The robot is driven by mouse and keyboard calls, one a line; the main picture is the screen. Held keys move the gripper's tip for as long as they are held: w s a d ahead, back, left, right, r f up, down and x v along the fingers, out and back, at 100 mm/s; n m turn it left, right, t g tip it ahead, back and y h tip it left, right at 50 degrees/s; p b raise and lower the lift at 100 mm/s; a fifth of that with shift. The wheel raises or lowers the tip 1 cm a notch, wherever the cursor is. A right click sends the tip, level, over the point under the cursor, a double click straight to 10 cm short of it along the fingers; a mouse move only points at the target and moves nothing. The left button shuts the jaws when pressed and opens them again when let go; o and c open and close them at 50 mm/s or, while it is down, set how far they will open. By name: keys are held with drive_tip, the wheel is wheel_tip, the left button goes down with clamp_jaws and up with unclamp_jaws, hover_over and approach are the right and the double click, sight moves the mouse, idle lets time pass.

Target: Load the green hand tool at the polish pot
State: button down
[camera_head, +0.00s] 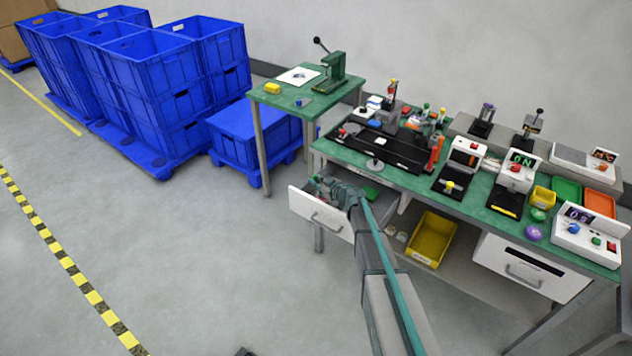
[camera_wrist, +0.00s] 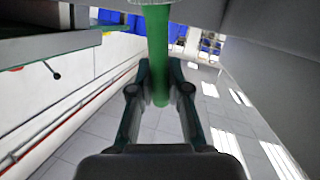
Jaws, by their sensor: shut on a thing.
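A green cylindrical tool (camera_wrist: 158,50) runs down from the top of the wrist view, upright between the two fingers of my gripper (camera_wrist: 160,88). The fingers are shut on it; its upper end is cut off by the picture. In the head view my gripper (camera_head: 328,188) is at the bench's left front, by the open drawer (camera_head: 320,217). The tool is too small there to make out. I cannot tell which thing is the polish pot. A green round item (camera_head: 538,215) and a purple one (camera_head: 533,232) sit on the right part of the green-topped bench (camera_head: 470,205).
Several devices stand on the bench, with a black tray (camera_head: 395,150) at its left. A yellow bin (camera_head: 432,240) is on the lower shelf. A side table (camera_head: 300,95) with a press stands behind. Blue crates (camera_head: 165,85) fill the back left. The floor at left is clear.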

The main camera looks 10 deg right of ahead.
drive_tip(key=shift+f, duration=0.7)
idle(1.1)
wheel_tip(320, 180, up, 7)
drive_tip(key=p, duration=0.7)
idle(0.3)
idle(0.6)
